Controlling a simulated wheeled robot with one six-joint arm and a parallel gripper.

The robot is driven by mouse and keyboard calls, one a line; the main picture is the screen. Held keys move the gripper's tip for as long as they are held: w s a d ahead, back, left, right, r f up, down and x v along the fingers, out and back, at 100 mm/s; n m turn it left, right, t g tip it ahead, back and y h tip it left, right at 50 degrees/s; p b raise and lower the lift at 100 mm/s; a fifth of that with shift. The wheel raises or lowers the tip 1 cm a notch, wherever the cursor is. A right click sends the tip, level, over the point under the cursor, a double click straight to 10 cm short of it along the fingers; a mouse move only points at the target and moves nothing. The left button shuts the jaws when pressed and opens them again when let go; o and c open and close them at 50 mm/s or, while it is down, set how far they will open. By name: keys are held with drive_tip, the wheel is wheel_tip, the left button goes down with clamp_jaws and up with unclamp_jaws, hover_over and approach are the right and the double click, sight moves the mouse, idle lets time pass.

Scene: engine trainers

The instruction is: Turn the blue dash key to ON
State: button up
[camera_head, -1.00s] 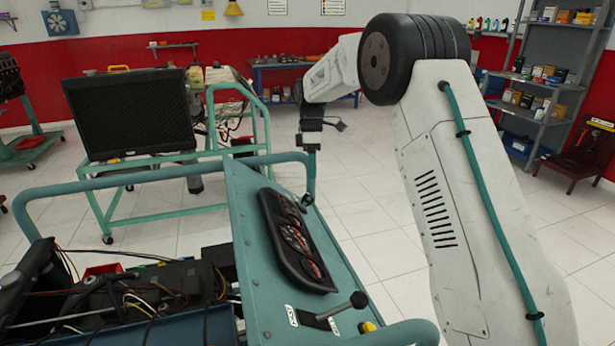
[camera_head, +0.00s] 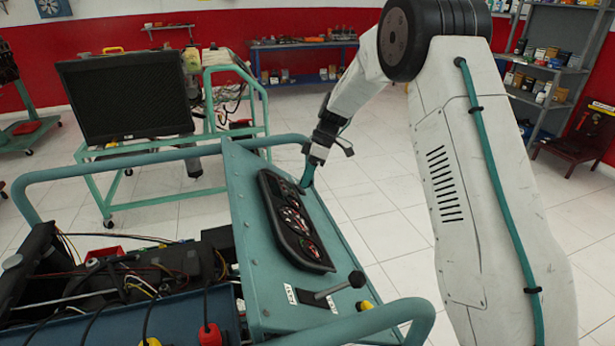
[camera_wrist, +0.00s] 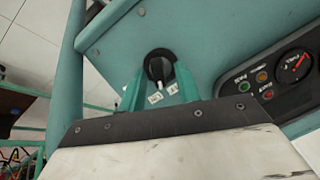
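The dash key switch (camera_wrist: 160,66) shows in the wrist view as a round black knob on the teal dash panel (camera_wrist: 210,35). I see no blue on it. Small white labels (camera_wrist: 163,93) sit just below it, partly between my fingers. My gripper (camera_wrist: 160,84) has its two teal fingers apart, one on each side of the knob's lower part. I cannot tell whether they touch it. In the head view my gripper (camera_head: 306,182) points down at the far right part of the panel, and the key is hidden there.
The gauge cluster (camera_head: 293,222) lies beside my gripper on the panel. A lever with a black knob (camera_head: 356,279) stands nearer the front. Teal tube rails (camera_head: 105,172) edge the trainer. Another trainer with a black radiator (camera_head: 125,97) stands behind.

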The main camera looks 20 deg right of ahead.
drive_tip(key=shift+c, duration=0.3)
clamp_jaws()
drive_tip(key=shift+w+f+m+g+y, duration=0.15)
drive_tip(key=shift+m+g, duration=0.15)
drive_tip(key=shift+m, duration=0.75)
drive_tip(key=shift+r+m+g+y, duration=0.15)
drive_tip(key=shift+m+g, duration=0.15)
drive_tip(key=shift+m, duration=0.75)
drive_tip(key=shift+f, duration=0.1)
drive_tip(key=shift+o, duration=0.3)
unclamp_jaws()
drive_tip(key=v, duration=0.7)
drive_tip(key=shift+d+r, duration=0.25)
drive_tip(key=shift+r, duration=0.05)
